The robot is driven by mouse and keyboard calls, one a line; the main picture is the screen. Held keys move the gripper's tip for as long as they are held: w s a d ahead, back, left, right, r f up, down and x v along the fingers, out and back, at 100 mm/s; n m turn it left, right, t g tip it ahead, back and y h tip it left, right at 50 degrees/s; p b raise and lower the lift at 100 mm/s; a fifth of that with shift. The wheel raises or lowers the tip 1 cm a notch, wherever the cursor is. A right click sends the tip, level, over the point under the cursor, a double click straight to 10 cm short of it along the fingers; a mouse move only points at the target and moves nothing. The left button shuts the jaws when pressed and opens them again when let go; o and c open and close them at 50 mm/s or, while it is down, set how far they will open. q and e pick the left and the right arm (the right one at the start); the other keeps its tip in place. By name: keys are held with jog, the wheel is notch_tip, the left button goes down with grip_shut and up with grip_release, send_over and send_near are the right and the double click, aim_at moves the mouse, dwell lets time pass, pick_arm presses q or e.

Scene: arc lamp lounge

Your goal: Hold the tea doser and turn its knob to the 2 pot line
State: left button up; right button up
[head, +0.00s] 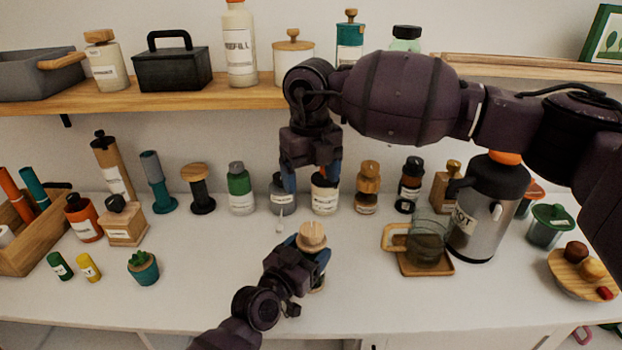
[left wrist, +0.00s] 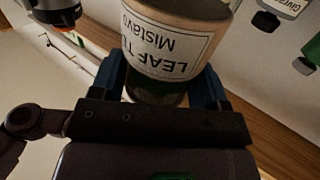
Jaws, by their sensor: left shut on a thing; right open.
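The tea doser, with a round wooden knob (head: 312,235) on top, stands upright near the front middle of the counter in the head view. My left gripper (head: 308,252) is shut around its body. In the left wrist view the doser's body (left wrist: 165,48) sits between the blue fingers, and its white label reads "LEAF T…" and "Mistavo", upside down. My right gripper (head: 310,180) is open and empty, pointing down above and behind the knob, apart from it. The 2 pot line and the knob's setting cannot be made out.
A labelled jar (head: 325,196) and a grey jar (head: 283,196) stand behind the doser, by my right gripper. A glass mug on a wooden coaster (head: 425,264) and a steel flask (head: 487,215) are to the right. Counter left of my left arm is clear up to a small plant (head: 144,270).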

pick_arm(q)
jog(key=o, duration=1.2)
jog(key=shift+o, duration=0.2)
